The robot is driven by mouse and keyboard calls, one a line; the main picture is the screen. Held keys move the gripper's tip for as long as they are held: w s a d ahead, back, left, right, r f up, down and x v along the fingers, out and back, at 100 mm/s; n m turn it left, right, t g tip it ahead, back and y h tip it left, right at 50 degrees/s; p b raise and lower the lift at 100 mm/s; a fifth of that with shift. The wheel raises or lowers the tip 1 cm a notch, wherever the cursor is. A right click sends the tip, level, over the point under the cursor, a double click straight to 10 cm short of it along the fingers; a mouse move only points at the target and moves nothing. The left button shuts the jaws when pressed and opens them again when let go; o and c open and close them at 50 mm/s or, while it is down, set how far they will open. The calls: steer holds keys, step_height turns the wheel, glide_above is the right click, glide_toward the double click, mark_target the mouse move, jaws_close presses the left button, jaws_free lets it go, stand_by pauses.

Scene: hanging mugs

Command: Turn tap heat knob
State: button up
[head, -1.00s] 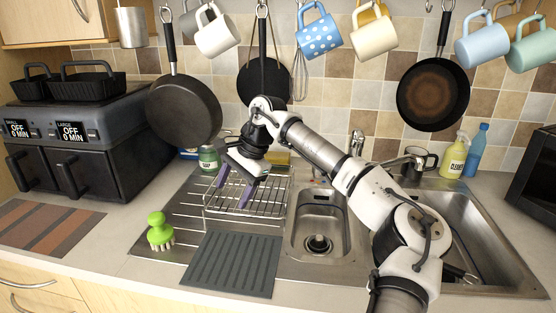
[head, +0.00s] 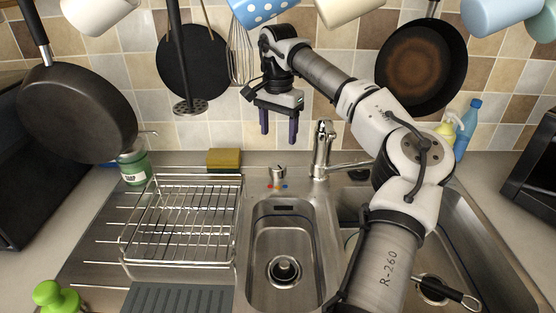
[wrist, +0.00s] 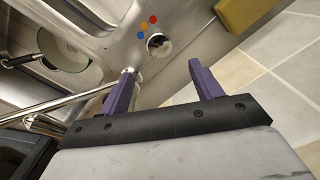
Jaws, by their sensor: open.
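The tap heat knob (head: 278,173) is a small silver knob on the sink's back rim, with red, yellow and blue dots by it. In the wrist view the knob (wrist: 158,46) shows just beyond the gap between my fingers. My gripper (head: 279,139) is open and empty, pointing down above the knob and apart from it. Both fingers of the gripper (wrist: 162,68) show in the wrist view. The silver tap (head: 322,150) stands right of the knob, its spout turned right. In the wrist view one finger partly covers the tap.
A yellow sponge (head: 224,158) and green soap jar (head: 133,168) stand left of the knob. A wire dish rack (head: 187,225) sits in front of them. Pans, a whisk (head: 240,55) and mugs hang close around my arm. The small basin (head: 284,245) is clear.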

mark_target(278, 165)
step_height(278, 165, down, 12)
steer(key=shift+s+r+p, duration=0.1)
steer(key=shift+r+p, duration=0.05)
steer(key=shift+p, duration=0.8)
steer(key=shift+c, duration=0.2)
steer(key=c, duration=0.9)
